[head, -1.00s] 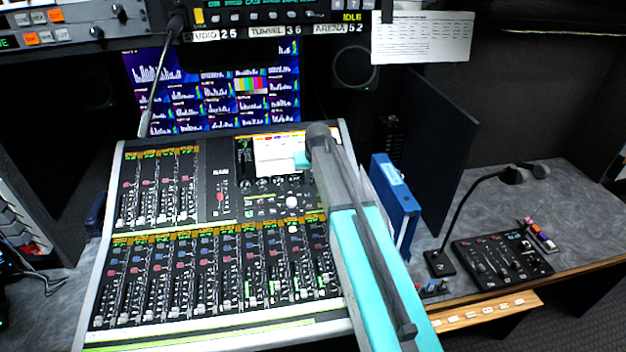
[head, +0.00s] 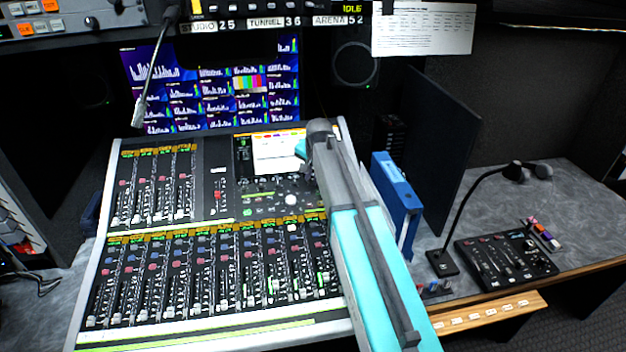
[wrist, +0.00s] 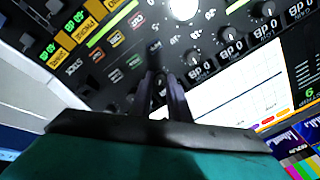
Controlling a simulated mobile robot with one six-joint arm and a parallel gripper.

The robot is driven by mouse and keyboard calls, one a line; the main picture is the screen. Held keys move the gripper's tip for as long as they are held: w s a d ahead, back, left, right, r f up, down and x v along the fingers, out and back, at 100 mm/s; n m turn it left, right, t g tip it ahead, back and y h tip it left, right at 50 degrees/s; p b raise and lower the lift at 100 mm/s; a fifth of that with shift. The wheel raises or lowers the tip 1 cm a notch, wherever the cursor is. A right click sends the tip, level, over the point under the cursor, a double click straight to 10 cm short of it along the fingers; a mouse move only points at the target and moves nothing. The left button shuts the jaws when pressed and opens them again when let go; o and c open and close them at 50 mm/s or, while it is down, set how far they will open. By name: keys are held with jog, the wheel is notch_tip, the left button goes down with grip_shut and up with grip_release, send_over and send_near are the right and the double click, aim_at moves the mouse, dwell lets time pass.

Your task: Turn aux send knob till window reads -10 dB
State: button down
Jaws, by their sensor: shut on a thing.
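The aux send knobs run in a slanted row on the black mixing console (head: 222,228), beside its lit screen (head: 275,155). In the wrist view, my gripper's two dark fingers (wrist: 160,92) are closed together at the end of this row, beside the screen (wrist: 208,106). The gripped aux send knob is mostly hidden between the fingers. Small windows (wrist: 201,72) by the neighbouring knobs appear upside down and seem to read 0 dB. The window for the gripped knob cannot be made out. In the head view, my arm hides the fingertips and that knob.
A gooseneck microphone (head: 150,75) hangs over the console's back left. A blue binder (head: 397,195) stands close right of my arm. Fader strips fill the console's front.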

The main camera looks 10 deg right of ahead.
jog(key=shift+m+b, duration=0.3)
jog(key=shift+m, duration=1.2)
jog(key=shift+d, duration=0.1)
jog(key=c, duration=1.7)
grip_release()
jog(key=shift+r, duration=0.1)
jog(key=shift+b+v, duration=1.45)
jog(key=shift+v, duration=5.4)
